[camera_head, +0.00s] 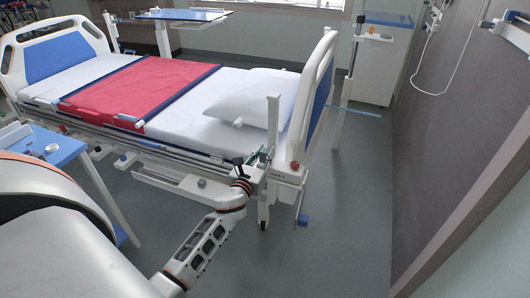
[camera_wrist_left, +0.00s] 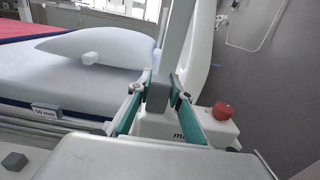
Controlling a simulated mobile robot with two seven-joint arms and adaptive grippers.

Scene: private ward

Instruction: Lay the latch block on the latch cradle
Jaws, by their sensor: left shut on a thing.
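My left gripper (camera_head: 257,161) is at the head end of the bed, beside the white upright post. In the left wrist view, the teal fingers of my left gripper (camera_wrist_left: 160,88) are shut on a small grey block (camera_wrist_left: 158,98), which I take for the latch block. The post stands right behind it, and I cannot tell whether they touch. I cannot pick out the latch cradle for sure. A white bracket with a red knob (camera_wrist_left: 222,110) is just right of the fingers; the red knob also shows in the head view (camera_head: 295,165). My right gripper is not in view.
The bed's side rail (camera_head: 180,150) runs left of my gripper. A pillow (camera_head: 250,98) with a small white block (camera_head: 238,122) lies beyond. The headboard (camera_head: 318,90) rises behind the post. The floor (camera_head: 345,215) on the right is clear. A blue-topped table (camera_head: 55,150) stands at left.

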